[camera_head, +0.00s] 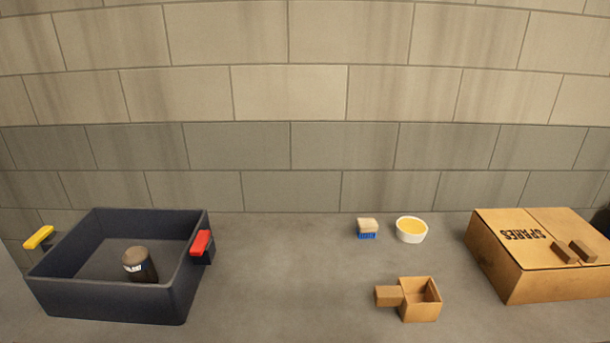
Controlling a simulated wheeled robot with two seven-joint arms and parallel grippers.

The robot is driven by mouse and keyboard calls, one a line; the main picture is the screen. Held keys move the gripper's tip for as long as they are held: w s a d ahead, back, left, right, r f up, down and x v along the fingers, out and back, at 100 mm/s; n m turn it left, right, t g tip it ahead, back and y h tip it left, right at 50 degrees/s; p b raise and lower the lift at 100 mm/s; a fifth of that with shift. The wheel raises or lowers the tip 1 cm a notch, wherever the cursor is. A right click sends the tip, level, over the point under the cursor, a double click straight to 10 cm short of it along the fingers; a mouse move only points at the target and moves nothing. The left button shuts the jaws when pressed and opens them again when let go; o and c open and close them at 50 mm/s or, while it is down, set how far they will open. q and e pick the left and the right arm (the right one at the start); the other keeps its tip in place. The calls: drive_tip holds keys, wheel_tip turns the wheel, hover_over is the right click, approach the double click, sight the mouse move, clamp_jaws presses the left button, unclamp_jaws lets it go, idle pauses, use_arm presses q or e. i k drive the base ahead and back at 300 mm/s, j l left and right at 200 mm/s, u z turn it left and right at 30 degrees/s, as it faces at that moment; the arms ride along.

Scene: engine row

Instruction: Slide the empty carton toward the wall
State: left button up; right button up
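A small open-topped brown carton (419,299) stands on the grey counter near the front, right of the middle. Its inside looks empty, and a brown flap or block (388,296) sticks out from its left side. A larger brown box marked SPARES (511,270) stands at the right with its top closed and two small brown blocks on top. The block wall (290,147) rises behind the counter. Neither of my grippers is in view.
The counter's middle is clear.

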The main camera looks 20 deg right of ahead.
sight(409, 294)
drive_tip(key=z, duration=1.35)
